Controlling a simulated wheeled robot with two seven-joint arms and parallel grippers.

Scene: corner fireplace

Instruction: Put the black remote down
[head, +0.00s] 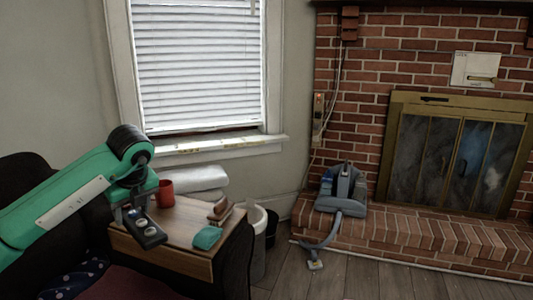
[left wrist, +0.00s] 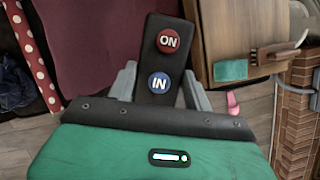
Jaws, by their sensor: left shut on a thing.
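The black remote (head: 151,236) is a dark slab held out in front of my left gripper (head: 134,207). In the left wrist view the remote (left wrist: 157,60) shows a red button marked ON and a blue button marked IN. My left gripper (left wrist: 160,92) is shut on it, with a grey finger on each side. In the head view the remote overlaps the left part of the wooden side table (head: 172,260). In the wrist view the table (left wrist: 228,25) lies to its right, with dark red cloth behind the remote. My right gripper is not in view.
On the table are a red mug (head: 166,193), a teal object (head: 207,238) and small brown items (head: 220,211). White folded items (head: 194,178) lie behind. A dark sofa (head: 75,240) is at left. Bins (head: 258,245) and a vacuum (head: 343,190) stand to the right.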

